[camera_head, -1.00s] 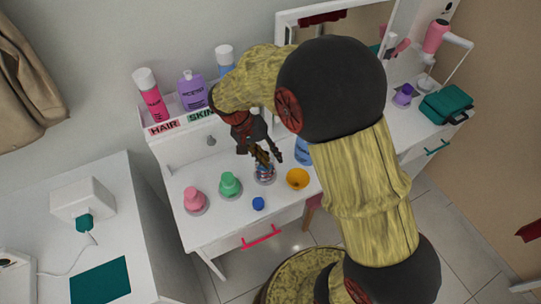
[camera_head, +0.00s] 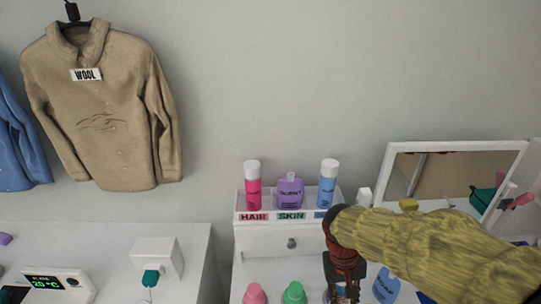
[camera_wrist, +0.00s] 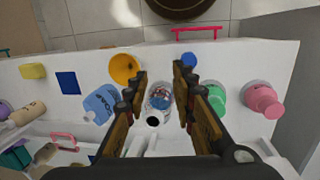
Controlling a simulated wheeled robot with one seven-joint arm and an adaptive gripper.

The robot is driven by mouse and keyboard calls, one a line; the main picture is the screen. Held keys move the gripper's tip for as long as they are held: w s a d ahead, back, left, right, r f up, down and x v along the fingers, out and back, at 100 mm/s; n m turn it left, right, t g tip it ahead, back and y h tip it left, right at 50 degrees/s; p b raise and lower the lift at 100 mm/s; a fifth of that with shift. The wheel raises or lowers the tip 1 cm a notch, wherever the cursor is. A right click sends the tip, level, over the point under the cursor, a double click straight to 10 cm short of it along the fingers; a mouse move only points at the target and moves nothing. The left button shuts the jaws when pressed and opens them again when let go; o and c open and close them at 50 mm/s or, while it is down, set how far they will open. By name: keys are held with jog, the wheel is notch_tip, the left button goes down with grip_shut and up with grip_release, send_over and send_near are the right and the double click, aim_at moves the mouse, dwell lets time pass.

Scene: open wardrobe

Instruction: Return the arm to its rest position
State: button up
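My arm reaches in from the right in the head view, and my gripper (camera_head: 342,292) hangs down at the bottom edge, its fingertips cut off by the frame. In the wrist view my gripper (camera_wrist: 160,76) is open, its two fingers apart. A clear jar (camera_wrist: 158,100) with blue and red contents stands on the white table between the fingers in that view, with a visible gap on each side. How far the fingertips are above the jar is hard to tell.
In the wrist view an orange bowl (camera_wrist: 124,67) and blue bottle (camera_wrist: 101,104) lie left of the jar, green (camera_wrist: 217,98) and pink (camera_wrist: 262,99) bottles right. A shelf (camera_head: 290,226) with bottles and a mirror (camera_head: 450,180) stand behind the table.

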jog(key=s+r+t+y, duration=0.1)
jog(key=s+r+t, duration=0.5)
jog(key=r, duration=1)
jog(key=s, duration=0.3)
jog(key=shift+s+t+y, duration=0.3)
jog(key=shift+s+y, duration=0.1)
